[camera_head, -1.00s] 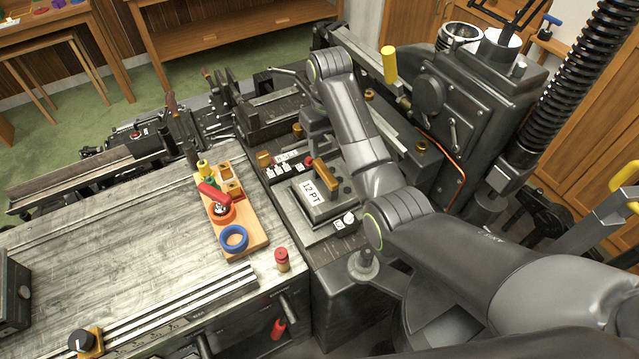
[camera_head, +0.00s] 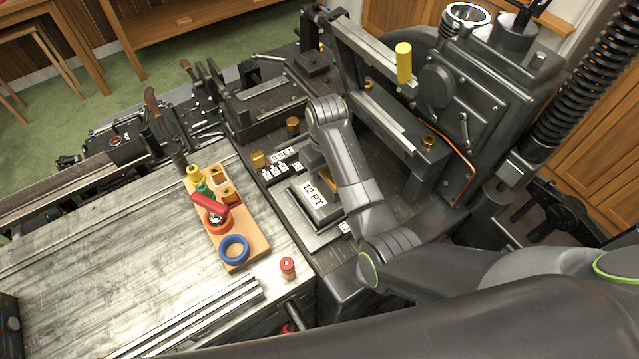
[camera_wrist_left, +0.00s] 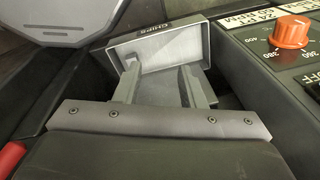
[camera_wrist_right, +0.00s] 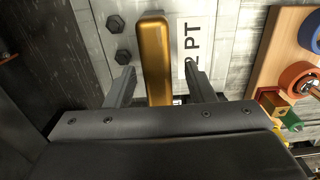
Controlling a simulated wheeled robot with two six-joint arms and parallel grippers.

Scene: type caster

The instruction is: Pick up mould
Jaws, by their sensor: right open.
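The mould, a flat grey metal block labelled "12 PT" (camera_head: 312,197), sits on the dark machine bed in the head view. It also shows in the right wrist view (camera_wrist_right: 193,62). Its brass bar handle (camera_wrist_right: 154,60) stands between the two fingers of my right gripper (camera_wrist_right: 157,76). The right gripper is open, one finger on each side of the handle, with gaps visible. In the head view my right wrist and arm hide part of the mould and handle. My left gripper (camera_wrist_left: 160,88) has its fingers apart, close to a grey tray labelled "CHIPS" (camera_wrist_left: 155,45).
A wooden holder (camera_head: 250,243) with coloured rings and a red-handled tool stands left of the mould. A red-topped peg (camera_head: 288,267) is near the bench edge. A metal frame with a yellow handle (camera_head: 404,62) rises behind my right arm. The left bench top is mostly clear.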

